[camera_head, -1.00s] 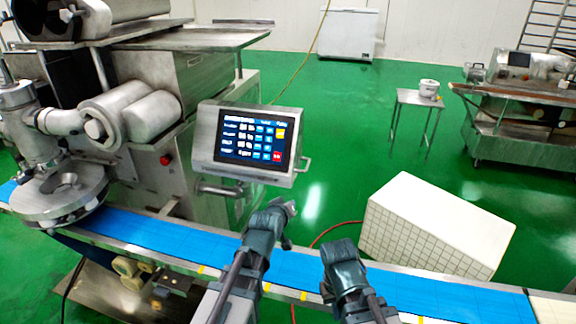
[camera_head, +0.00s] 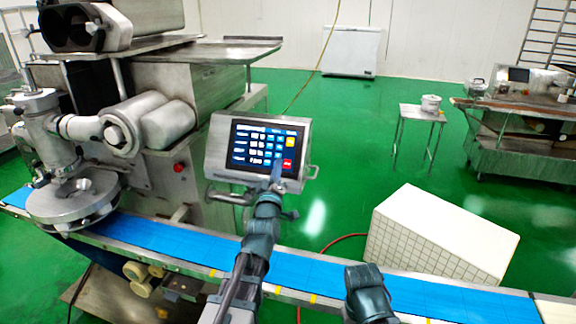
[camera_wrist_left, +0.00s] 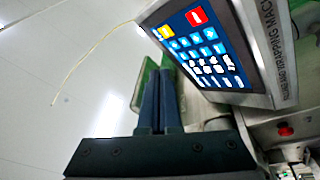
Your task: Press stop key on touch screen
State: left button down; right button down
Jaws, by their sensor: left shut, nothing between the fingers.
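The touch screen (camera_head: 264,146) is lit, in a metal housing on the encrusting machine. A red key (camera_head: 288,163) sits at its lower right, below a yellow key (camera_head: 290,142); their labels are too small to read. In the left wrist view the screen (camera_wrist_left: 205,50) is at the upper right, with the red key (camera_wrist_left: 196,16) at its top. My left gripper (camera_head: 277,172) is shut and empty, its tips overlapping the screen's lower edge in the head view, just left of the red key. Contact cannot be told. My right gripper (camera_head: 366,284) is low over the belt; its fingers are unclear.
A blue conveyor belt (camera_head: 170,238) runs below the screen. A red round button (camera_head: 179,167) is on the machine's side. A white tiled block (camera_head: 440,235) stands beyond the belt at right. Green floor lies open behind.

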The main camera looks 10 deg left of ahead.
aim_at(285, 167)
pick_arm(q)
jog(key=shift+w+d+f+b, duration=0.1)
jog(key=shift+w+f+b, duration=0.65)
jog(key=shift+w, duration=0.5)
jog(key=shift+w+a+f+b, duration=0.1)
jog(key=shift+w+f+b, duration=0.7)
jog(key=shift+w, duration=0.45)
jog(key=shift+w+d+f+b, duration=0.1)
jog(key=shift+w+f+b, duration=0.65)
jog(key=shift+w, duration=0.6)
jog(key=shift+w+f, duration=0.2)
jog(key=shift+w, duration=0.1)
jog(key=shift+w+f+b, duration=0.2)
jog(key=shift+w+b, duration=0.05)
jog(key=shift+b, duration=0.1)
jog(key=shift+s+r, duration=0.15)
jog(key=shift+s, duration=0.05)
jog(key=shift+s+r+p, duration=0.25)
jog(key=shift+s+p, duration=0.1)
jog(key=shift+s, duration=0.1)
